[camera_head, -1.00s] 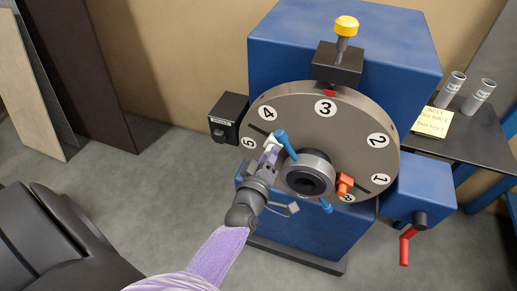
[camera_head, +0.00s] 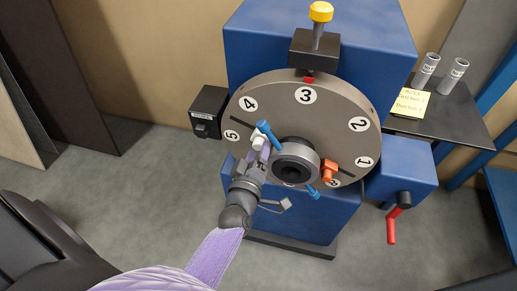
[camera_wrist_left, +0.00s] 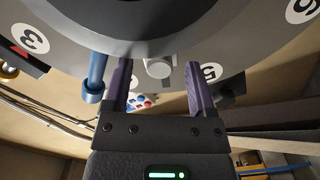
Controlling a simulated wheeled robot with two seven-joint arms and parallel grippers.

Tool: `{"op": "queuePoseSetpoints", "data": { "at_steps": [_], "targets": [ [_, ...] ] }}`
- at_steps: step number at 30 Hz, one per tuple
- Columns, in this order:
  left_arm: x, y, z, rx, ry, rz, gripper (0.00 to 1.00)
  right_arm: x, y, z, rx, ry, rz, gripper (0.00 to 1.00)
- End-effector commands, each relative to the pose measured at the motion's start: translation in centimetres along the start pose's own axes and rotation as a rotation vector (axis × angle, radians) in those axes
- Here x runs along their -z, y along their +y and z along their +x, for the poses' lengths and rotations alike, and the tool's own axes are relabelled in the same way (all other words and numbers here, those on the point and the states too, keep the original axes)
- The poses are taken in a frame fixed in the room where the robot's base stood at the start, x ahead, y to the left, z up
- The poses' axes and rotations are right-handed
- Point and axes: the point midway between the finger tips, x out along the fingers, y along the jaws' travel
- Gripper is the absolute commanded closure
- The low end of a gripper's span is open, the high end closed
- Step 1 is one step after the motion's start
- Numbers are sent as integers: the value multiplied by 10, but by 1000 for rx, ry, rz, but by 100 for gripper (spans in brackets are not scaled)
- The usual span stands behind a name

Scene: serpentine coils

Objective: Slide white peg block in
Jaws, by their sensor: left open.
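The white peg block (camera_head: 259,141) sits at the left side of the grey numbered disc (camera_head: 335,118), beside a blue peg (camera_head: 268,131) and up-left of the hub (camera_head: 296,163). My left gripper (camera_head: 262,156) is open, just below the white block in the head view. In the left wrist view, the round white peg end (camera_wrist_left: 158,68) shows in the gap between the open fingers (camera_wrist_left: 157,78), apart from both. Whether the block is seated in its slot cannot be told. My right gripper is not in view.
An orange block (camera_head: 330,168) sits right of the hub, with another blue peg (camera_head: 313,192) below. A yellow-knobbed plunger (camera_head: 320,12) stands on top. A black box (camera_head: 208,110) is at left, a red crank (camera_head: 392,228) at lower right. A side table (camera_head: 455,118) holds two cylinders.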

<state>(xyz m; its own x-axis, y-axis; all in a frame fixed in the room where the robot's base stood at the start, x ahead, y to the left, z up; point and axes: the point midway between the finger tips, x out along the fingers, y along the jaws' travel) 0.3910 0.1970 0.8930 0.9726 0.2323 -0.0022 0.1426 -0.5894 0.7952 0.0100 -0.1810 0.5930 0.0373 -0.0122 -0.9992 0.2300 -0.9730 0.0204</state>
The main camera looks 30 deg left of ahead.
Motion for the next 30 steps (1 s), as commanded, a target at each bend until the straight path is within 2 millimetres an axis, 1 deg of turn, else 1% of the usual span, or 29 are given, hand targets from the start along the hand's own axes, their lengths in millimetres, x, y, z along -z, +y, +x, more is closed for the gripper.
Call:
{"op": "queuePoseSetpoints", "data": {
  "at_steps": [3, 9, 12, 15, 26, 28, 29, 30],
  "targets": [
    [1, 1, -25, 2, -2, 0, 28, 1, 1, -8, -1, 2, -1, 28],
    [0, 1, -71, 2, -4, 1, 28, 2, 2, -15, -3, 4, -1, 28],
    [0, 1, -84, 1, -3, -1, 28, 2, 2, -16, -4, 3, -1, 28],
    [0, 0, -89, 1, -2, -1, 28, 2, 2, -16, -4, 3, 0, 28],
    [0, 0, -89, 0, -2, -1, 28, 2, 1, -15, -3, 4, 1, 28],
    [-3, 2, -88, -2, -31, 14, 28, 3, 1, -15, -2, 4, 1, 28],
    [-6, 5, -88, -4, -66, 35, 28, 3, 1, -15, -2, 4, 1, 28],
    [-13, 10, -87, -7, -142, 77, 28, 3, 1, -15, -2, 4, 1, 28]
  ]
}}
